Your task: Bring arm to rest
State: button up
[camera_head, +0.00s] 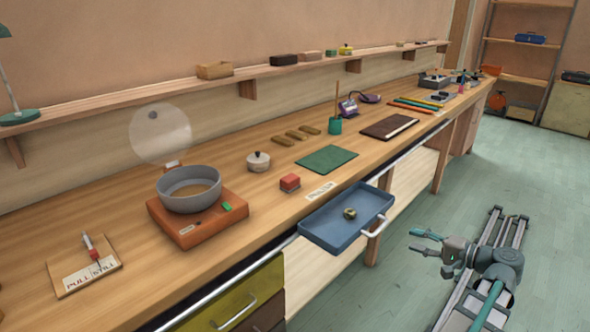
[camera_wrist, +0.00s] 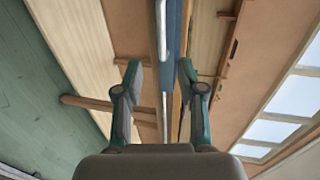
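My gripper (camera_head: 427,241) is at the right of the head view, over the floor in front of the bench and to the right of the open blue drawer (camera_head: 330,238). Its two fingers are spread apart with nothing between them. In the wrist view my gripper (camera_wrist: 160,75) also shows open and empty, pointing towards the bench front, with the blue drawer edge (camera_wrist: 175,30) beyond the fingertips. My gripper appears clear of the drawer and bench.
A small round brass-coloured object (camera_head: 350,213) lies in the drawer. A pot (camera_head: 188,190) stands on an orange burner (camera_head: 197,226) on the long bench. The green floor (camera_head: 405,290) around my arm is free.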

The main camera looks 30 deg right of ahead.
notch_tip(320, 180, down, 13)
jog(key=g+h, duration=0.2)
jog(key=g, duration=0.3)
jog(key=w+a+f+n+g+y+p, duration=0.25)
jog(key=a+f+g, duration=0.45)
jog(key=a+f, duration=1.15)
jog(key=s+a+f+n+g+h+p, duration=0.1)
jog(key=s+a+f+n+g, duration=0.2)
jog(key=a+f, duration=0.3)
jog(key=s+a+f+n+g+h+p, duration=0.1)
jog(key=s+a+f+n+g+p, duration=0.15)
jog(key=a, duration=0.55)
jog(key=s+a+f+n+g+h+p, duration=0.2)
jog(key=s+a+f+n+g, duration=0.2)
jog(key=s+a, duration=0.8)
jog(key=a+n, duration=0.1)
jog(key=n, duration=0.1)
jog(key=shift+s+a+n+h, duration=0.3)
jog(key=shift+n+h, duration=0.05)
jog(key=shift+n, duration=0.05)
